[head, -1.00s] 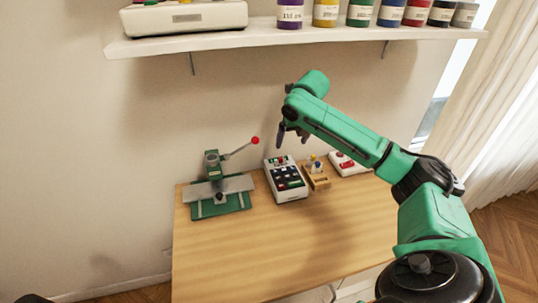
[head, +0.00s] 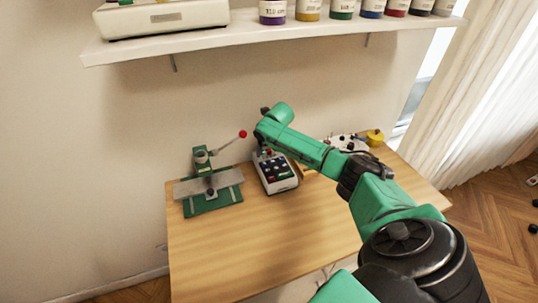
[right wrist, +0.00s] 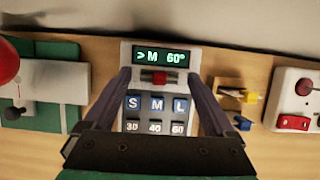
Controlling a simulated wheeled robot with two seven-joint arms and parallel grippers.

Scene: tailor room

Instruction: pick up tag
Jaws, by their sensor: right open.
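I cannot make out a thing that is surely the tag. A white keypad box (head: 278,185) stands on the table below my right gripper. In the right wrist view the box (right wrist: 125,60) has a lit display (right wrist: 160,56) reading "> M 60°" and dark keys marked S, M, L, 30, 40 and 60. A small red piece (right wrist: 153,77) sits just under the display. My right gripper (right wrist: 158,78) is open and empty, its fingers one on each side of the box in that view. In the head view the forearm partly hides its fingertips. My left gripper is not in view.
A green press (head: 212,200) with a red-knobbed lever (head: 242,134) stands left of the box. A wooden holder (right wrist: 232,92) and a white box with red parts (right wrist: 292,124) are to its right. The front of the table (head: 260,235) is clear. A shelf (head: 250,37) hangs above.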

